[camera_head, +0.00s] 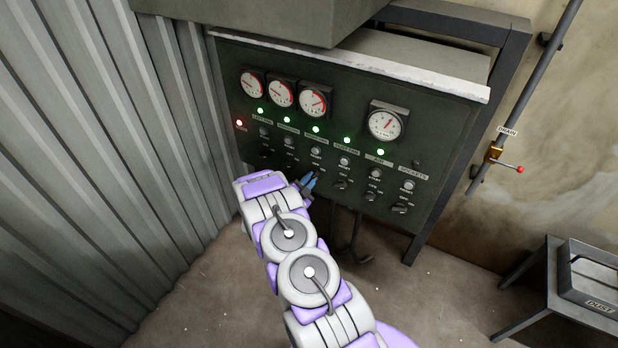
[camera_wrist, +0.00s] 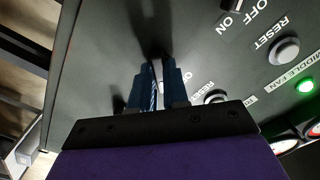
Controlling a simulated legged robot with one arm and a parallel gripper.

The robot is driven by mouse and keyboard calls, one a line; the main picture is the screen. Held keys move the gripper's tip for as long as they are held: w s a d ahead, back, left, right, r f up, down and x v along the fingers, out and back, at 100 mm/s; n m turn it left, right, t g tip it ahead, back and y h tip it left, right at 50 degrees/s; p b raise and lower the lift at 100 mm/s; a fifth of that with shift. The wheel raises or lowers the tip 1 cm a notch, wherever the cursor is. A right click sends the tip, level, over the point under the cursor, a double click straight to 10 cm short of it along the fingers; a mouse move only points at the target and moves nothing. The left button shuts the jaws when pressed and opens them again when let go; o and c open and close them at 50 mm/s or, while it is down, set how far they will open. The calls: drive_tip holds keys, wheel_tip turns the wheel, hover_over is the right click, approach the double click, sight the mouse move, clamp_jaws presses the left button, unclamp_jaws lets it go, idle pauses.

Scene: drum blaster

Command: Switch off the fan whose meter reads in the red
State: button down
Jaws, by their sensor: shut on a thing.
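The dark control panel (camera_head: 440,130) carries three meters at left: first (camera_head: 252,84), second (camera_head: 281,93) and third (camera_head: 314,99). The first two needles seem to point up-left; the third seems to lean right, near its red arc. Below are green lamps, reset buttons and switch knobs. My gripper (camera_head: 310,182) is at the knob row under the third meter. In the wrist view my gripper (camera_wrist: 157,75) is shut on a switch knob, mostly hidden between its fingers. The MIDDLE FAN column, with its reset button (camera_wrist: 285,50) and knob (camera_wrist: 235,5), is beside it.
A fourth meter (camera_head: 386,122) is at right on the panel; a red lamp (camera_head: 239,123) glows at far left. Corrugated wall (camera_head: 120,150) is close on the left. A pipe with a red-tipped DRAIN valve (camera_head: 497,154) and a dust box (camera_head: 592,280) are at right.

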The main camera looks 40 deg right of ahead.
drive_tip(key=shift+s+f+n+p, duration=0.1)
drive_tip(key=shift+n+p, duration=0.8)
drive_tip(key=shift+n, duration=1.25)
drive_tip(key=shift+s+n+p, duration=0.1)
drive_tip(key=shift+n+p, duration=0.75)
drive_tip(key=shift+n, duration=1.3)
drive_tip(key=shift+w, duration=0.1)
drive_tip(key=c, duration=1.1)
unclamp_jaws()
drive_tip(key=p+v, duration=0.1)
drive_tip(key=v, duration=1.6)
drive_tip(key=shift+a, duration=0.25)
